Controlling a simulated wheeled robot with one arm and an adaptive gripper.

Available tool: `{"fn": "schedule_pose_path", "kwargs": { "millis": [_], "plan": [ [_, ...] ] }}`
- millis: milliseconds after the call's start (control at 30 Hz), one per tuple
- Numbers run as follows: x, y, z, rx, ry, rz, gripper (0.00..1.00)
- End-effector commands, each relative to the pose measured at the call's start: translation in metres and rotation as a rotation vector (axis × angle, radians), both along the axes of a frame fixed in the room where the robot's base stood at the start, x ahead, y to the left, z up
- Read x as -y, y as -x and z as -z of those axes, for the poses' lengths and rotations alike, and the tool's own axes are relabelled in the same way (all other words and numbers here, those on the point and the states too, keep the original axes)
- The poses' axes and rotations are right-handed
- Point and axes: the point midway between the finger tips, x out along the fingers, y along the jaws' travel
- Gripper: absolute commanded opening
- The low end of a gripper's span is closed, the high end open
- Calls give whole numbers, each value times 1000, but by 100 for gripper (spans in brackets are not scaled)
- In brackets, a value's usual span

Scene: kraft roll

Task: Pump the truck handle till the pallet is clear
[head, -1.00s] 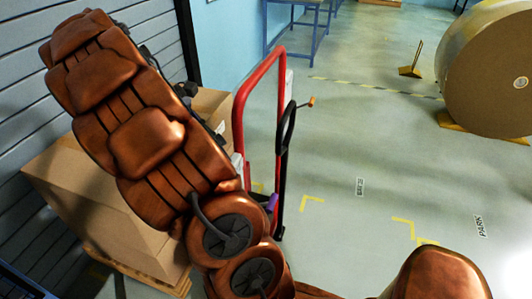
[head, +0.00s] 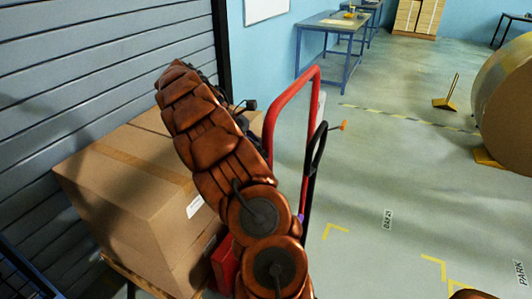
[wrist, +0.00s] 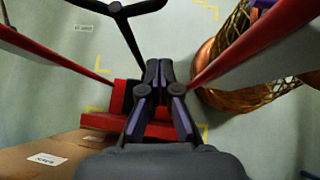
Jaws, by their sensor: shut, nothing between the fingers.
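The truck has a tall red frame (head: 272,118), a black pump handle (head: 314,150) with an orange tip, and a red base (head: 225,265). In the wrist view the black handle (wrist: 119,12) forks above and left of my gripper (wrist: 153,68), and the red base (wrist: 100,121) lies beyond it. The gripper is shut and empty, between the slanting red bars; I cannot tell whether it touches the handle. The wooden pallet (head: 136,280) shows only at its edge, under large cartons (head: 130,190). Its clearance from the floor is not visible. My arm hides part of the truck.
A grey shutter wall (head: 100,60) stands behind the cartons at left. A large kraft roll (head: 505,105) rests on yellow chocks at right. Blue tables (head: 335,22) stand at the back. The marked floor (head: 400,180) between is open.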

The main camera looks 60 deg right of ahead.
Motion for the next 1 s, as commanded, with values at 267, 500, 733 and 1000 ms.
{"fn": "schedule_pose_path", "kwargs": {
  "millis": [267,500,733,1000],
  "plan": [
    [6,26,20,-2,1,4,0],
    [14,50,41,-1,1,3,0],
    [21,78,51,2,2,3,0],
    [27,98,49,2,3,1,0]
  ]
}}
